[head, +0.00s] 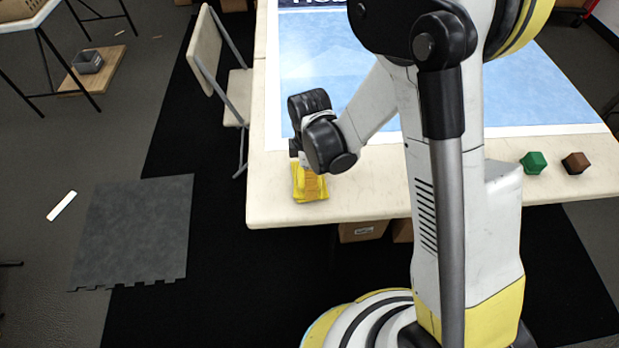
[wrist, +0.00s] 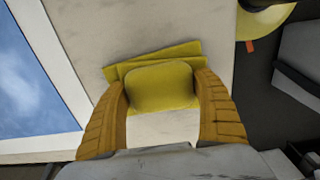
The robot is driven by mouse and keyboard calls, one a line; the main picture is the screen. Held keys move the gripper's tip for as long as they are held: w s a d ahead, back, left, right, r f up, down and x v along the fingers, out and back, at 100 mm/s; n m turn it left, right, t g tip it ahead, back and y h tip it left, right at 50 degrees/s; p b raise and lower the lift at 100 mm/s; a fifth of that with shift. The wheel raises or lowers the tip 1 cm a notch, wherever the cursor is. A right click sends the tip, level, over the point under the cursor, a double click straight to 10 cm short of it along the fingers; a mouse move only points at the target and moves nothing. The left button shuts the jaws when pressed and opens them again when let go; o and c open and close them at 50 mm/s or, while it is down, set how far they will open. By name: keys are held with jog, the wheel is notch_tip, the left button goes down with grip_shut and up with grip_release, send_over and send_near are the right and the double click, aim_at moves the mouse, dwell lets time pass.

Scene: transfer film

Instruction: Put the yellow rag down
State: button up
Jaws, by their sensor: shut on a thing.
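The yellow rag (head: 310,199) is at the front left corner of the pale table. In the wrist view the rag (wrist: 160,86) looks folded in layers, with one part bunched between my fingers and flatter layers beyond it. My gripper (head: 308,182) points down at the table corner and is shut on the rag. In the wrist view the ribbed orange fingers of my gripper (wrist: 161,95) press on it from both sides. The rag is at table-top height, but I cannot tell whether its whole underside touches the table (head: 375,190).
A blue sheet with a white border (head: 520,95) covers much of the table. A folding chair (head: 206,52) is at the left. Cardboard boxes (head: 362,231) are under the table.

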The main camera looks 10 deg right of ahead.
jog(key=o, duration=1.4)
jog(key=shift+f, duration=0.1)
notch_tip(320, 180, up, 12)
jog(key=p, duration=0.6)
jog(key=s+d+r+m+t, duration=0.2)
jog(key=s+d+r+m, duration=0.1)
jog(key=r+m, duration=0.3)
jog(key=s+d+r+m+t, duration=0.2)
jog(key=s+d+r+m, duration=0.2)
jog(key=d+r+m, duration=0.1)
jog(key=s+d+r+m+t, duration=0.3)
jog(key=d+r+m, duration=0.2)
jog(key=r, duration=0.3)
jog(key=shift+s+d+m, duration=0.2)
jog(key=shift+s+m, duration=0.2)
jog(key=shift+m, duration=0.4)
